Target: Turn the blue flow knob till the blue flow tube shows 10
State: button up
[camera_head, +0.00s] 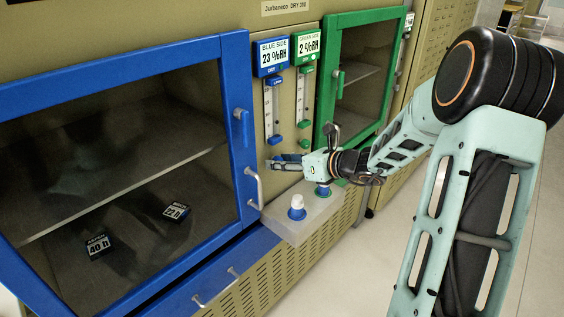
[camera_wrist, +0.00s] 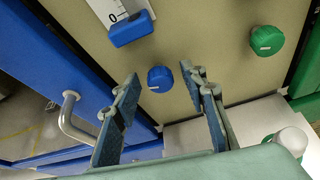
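The blue flow knob (camera_wrist: 160,79) is round with a small white mark near its lower left edge. It sits on the beige panel below the blue tube's bottom block (camera_wrist: 132,28). My gripper (camera_wrist: 162,92) is open, with one finger on each side of the knob in the picture and no clear contact. In the head view my gripper (camera_head: 285,161) is at the panel under the blue flow tube (camera_head: 268,110) and hides the knob. The tube has a white scale; its float and reading are too small to tell. The wrist view shows only the scale's 0 end.
The green knob (camera_wrist: 267,40) is to the right. The blue display (camera_head: 272,55) reads 23 %RH.

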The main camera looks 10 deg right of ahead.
grip_shut()
jog(key=shift+f+h+b, duration=0.2)
jog(key=shift+h+b, duration=0.1)
jog(key=shift+b, duration=0.6)
jog(key=n+t+h+b, duration=0.1)
jog(key=n+b, duration=0.2)
jog(key=b, duration=0.6)
jog(key=n+t+h+b, duration=0.1)
jog(key=n+t+b, duration=0.1)
jog(key=b, duration=0.8)
jog(key=shift+s+a+n+h, duration=0.2)
jog(key=shift+n+h, duration=0.2)
jog(key=shift+n, duration=0.1)
jog(key=shift+b, duration=0.5)
jog(key=shift+r, duration=0.1)
